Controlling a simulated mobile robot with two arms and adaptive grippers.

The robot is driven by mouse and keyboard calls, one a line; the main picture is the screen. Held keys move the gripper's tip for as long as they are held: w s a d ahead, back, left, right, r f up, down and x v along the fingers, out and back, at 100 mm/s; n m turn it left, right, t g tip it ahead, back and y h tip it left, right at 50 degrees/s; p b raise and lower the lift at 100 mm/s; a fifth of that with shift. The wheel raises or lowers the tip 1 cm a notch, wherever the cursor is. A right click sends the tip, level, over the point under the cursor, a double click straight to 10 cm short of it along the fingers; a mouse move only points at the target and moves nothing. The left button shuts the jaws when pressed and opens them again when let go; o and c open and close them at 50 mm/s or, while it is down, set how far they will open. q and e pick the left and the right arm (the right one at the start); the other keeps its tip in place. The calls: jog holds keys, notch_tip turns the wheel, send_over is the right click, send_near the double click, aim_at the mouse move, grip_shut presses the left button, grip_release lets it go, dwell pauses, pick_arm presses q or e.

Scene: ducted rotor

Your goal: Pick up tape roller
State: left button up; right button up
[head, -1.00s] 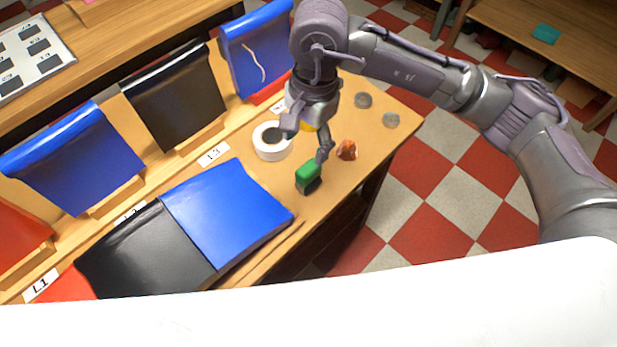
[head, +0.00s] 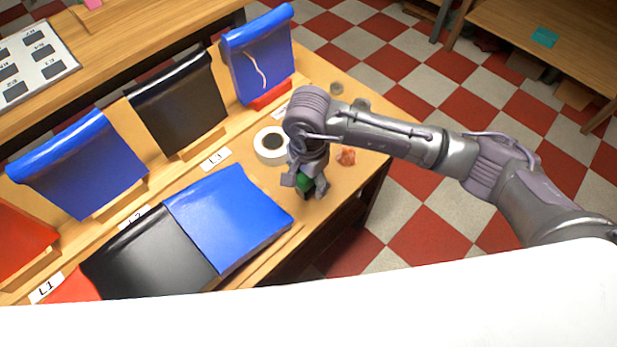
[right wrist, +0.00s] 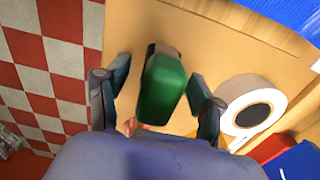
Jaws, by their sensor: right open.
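A green block-like object (head: 305,184) with a darker end lies on the table near its front right edge. It shows larger in the right wrist view (right wrist: 162,88). A white ring-shaped roll (head: 271,146) with a dark centre lies just left of it, also seen in the right wrist view (right wrist: 250,104). I cannot tell for sure which of the two is called the tape roller. My right gripper (head: 311,188) is open over the green object, with one finger on each side and gaps showing in the right wrist view (right wrist: 158,88). My left gripper is out of view.
An orange-brown lump (head: 346,156) lies right of the gripper. Grey discs (head: 336,88) lie farther back. Blue (head: 225,215) and black (head: 150,255) sheets cover the table to the left, below upright panels. Checkered floor lies beyond the table's right edge.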

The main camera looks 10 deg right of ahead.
jog(key=shift+d+f, duration=0.1)
jog(key=shift+f, duration=0.7)
grip_shut()
jog(key=shift+w, duration=0.1)
dwell(0.6)
